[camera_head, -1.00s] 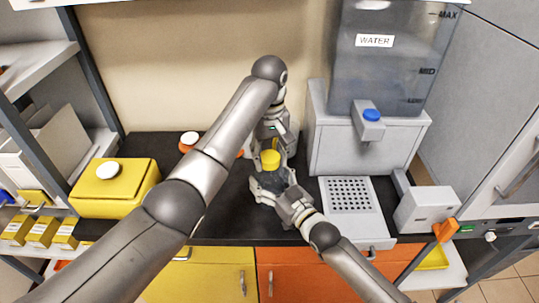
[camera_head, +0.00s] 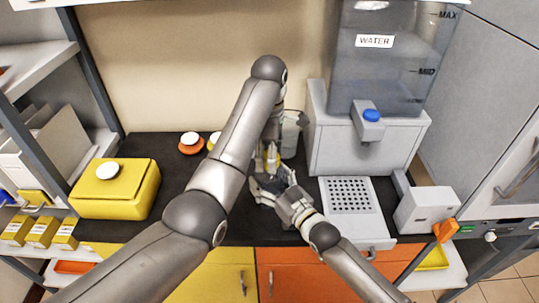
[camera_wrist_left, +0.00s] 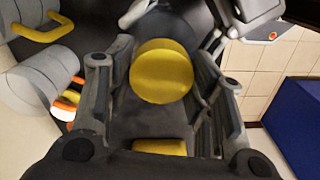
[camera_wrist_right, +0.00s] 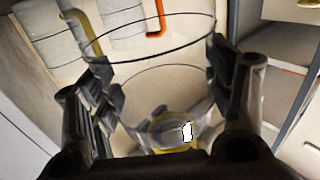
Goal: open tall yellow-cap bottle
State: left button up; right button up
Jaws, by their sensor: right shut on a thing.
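The tall bottle is clear. Its round yellow cap (camera_wrist_left: 160,72) sits between the fingers of my left gripper (camera_wrist_left: 168,85) in the left wrist view, with a finger on either side. The left fingers look apart, and I cannot tell whether they touch the cap. In the head view the cap (camera_head: 272,158) is partly covered by the left gripper. My right gripper (camera_head: 273,182) is shut around the clear bottle body, low on the front of the bench. In the right wrist view the bottle (camera_wrist_right: 150,95) shows between its fingers.
A yellow box (camera_head: 115,190) stands at the left of the bench, with an orange-and-white container (camera_head: 191,143) and a yellow item (camera_head: 214,140) behind. The water dispenser (camera_head: 365,140) and perforated plate (camera_head: 349,196) are at right.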

pick_arm(q)
jog(key=o, duration=0.3)
jog(key=shift+w+r, duration=0.1)
jog(key=shift+r, duration=0.45)
jog(key=shift+a+r, duration=0.1)
jog(key=shift+r, duration=1.6)
jog(key=shift+c, duration=0.2)
